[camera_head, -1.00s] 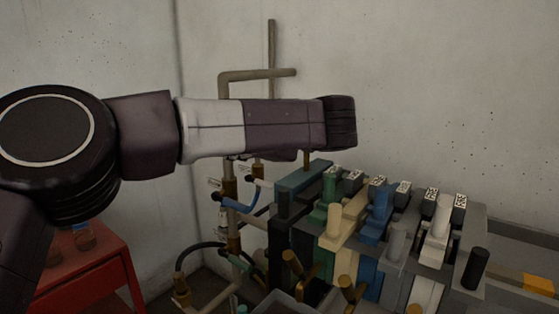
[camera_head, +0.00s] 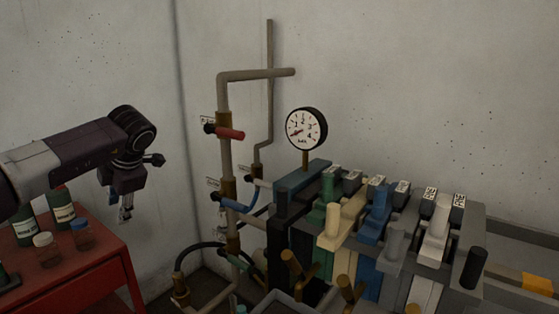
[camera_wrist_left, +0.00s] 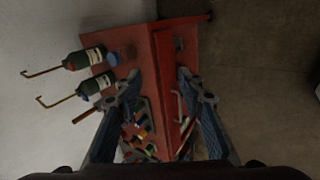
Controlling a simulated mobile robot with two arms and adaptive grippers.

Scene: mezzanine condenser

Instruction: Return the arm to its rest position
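My left arm reaches in from the left in the head view. Its gripper (camera_head: 125,210) points down, in front of the pale wall and near the right edge of the red cabinet. In the left wrist view the two fingers of the gripper (camera_wrist_left: 158,88) are spread apart with nothing between them. The red cabinet (camera_wrist_left: 163,40) lies beyond the fingers. My right arm and gripper are not in view.
Dark bottles (camera_head: 62,210) and small jars (camera_head: 82,237) stand on the red cabinet (camera_head: 95,266). A pressure gauge (camera_head: 306,129), pipework with a red-handled valve (camera_head: 230,133) and a bank of coloured levers (camera_head: 375,215) fill the middle and right.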

